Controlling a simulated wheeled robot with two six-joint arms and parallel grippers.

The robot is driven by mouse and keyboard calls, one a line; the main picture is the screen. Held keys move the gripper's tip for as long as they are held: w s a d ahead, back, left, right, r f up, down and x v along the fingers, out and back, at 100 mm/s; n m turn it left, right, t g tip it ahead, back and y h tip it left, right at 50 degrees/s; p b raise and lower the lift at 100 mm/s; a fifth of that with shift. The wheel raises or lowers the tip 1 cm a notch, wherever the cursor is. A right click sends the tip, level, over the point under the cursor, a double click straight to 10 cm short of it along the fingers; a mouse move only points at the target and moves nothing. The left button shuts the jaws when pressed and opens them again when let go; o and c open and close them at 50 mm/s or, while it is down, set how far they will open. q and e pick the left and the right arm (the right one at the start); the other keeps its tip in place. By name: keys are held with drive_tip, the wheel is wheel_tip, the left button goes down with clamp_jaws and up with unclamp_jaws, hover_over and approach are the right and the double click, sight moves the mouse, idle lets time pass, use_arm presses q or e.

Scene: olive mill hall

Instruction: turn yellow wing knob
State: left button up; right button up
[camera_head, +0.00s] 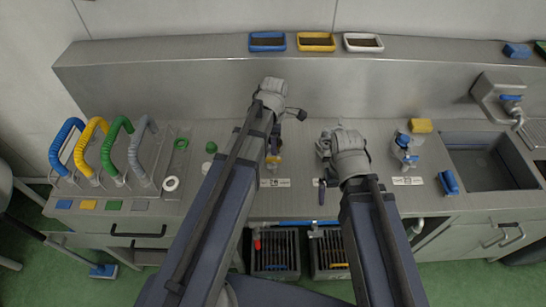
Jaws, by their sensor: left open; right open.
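The yellow wing knob (273,159) shows as a small yellow patch on a fixture on the steel counter, above a white label plate (275,183). My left arm and gripper cover much of it. My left gripper (279,140) is open, just above and behind the yellow knob; I cannot tell whether it touches. My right gripper (322,178) is open, to the right of the knob and over the counter near another label plate. It hides what stands behind it.
A fixture with a blue knob (403,140) stands right of my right gripper, with a yellow sponge (420,126) behind it. A sink (485,165) is further right. Coloured hoses (97,150) stand at left. Three small trays (316,42) sit on the back ledge.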

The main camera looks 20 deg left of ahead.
sight(274, 158)
use_arm(q)
wheel_tip(274, 158, down, 7)
drive_tip(key=b, duration=0.6)
clamp_jaws()
idle(0.4)
